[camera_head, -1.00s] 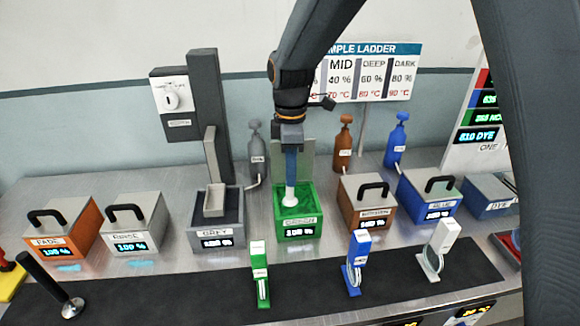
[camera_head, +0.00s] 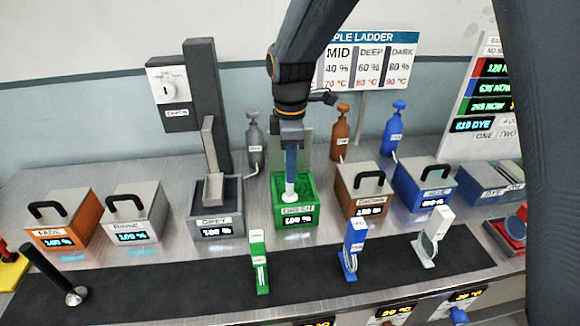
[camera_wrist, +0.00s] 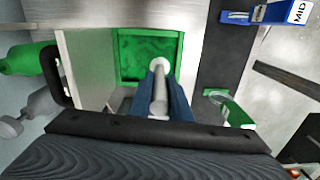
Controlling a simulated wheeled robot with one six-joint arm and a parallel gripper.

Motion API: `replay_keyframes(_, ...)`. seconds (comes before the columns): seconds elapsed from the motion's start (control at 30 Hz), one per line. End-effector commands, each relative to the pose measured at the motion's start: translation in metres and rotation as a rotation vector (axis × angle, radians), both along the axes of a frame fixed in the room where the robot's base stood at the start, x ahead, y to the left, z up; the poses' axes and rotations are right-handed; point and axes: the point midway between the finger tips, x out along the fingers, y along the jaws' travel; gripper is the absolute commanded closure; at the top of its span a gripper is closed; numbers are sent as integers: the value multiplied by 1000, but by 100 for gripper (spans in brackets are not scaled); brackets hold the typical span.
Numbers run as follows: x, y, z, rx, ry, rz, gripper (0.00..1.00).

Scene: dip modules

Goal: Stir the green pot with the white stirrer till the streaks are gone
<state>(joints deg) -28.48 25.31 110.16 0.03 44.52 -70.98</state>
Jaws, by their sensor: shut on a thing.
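The green pot (camera_head: 306,217) stands open at mid bench, its lid raised behind it. My gripper (camera_head: 291,162) is above it, shut on the white stirrer (camera_head: 290,188), whose lower end is down in the pot. In the wrist view the stirrer (camera_wrist: 160,88) runs from between the dark blue fingers (camera_wrist: 161,105) into the green pot (camera_wrist: 177,38), near the rim on the gripper's side. The green liquid (camera_wrist: 143,52) looks mottled with darker streaks. The stirrer's tip is hidden from the head view.
The open grey pot (camera_head: 230,219) stands just left, the closed brown pot (camera_head: 362,182) and blue pot (camera_head: 422,179) to the right. Green (camera_head: 258,262), blue (camera_head: 354,247) and white (camera_head: 433,235) tagged strips stand on the dark mat in front. Bottles stand behind.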

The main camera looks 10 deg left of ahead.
Motion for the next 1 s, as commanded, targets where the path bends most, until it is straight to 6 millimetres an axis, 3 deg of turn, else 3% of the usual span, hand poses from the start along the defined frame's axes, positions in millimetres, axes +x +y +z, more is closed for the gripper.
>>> replay_keyframes(0.57, 7, -28, 0, 0, 0, -1, 100)
replay_keyframes(1.0, 12, -28, 0, 0, 0, 0, 100)
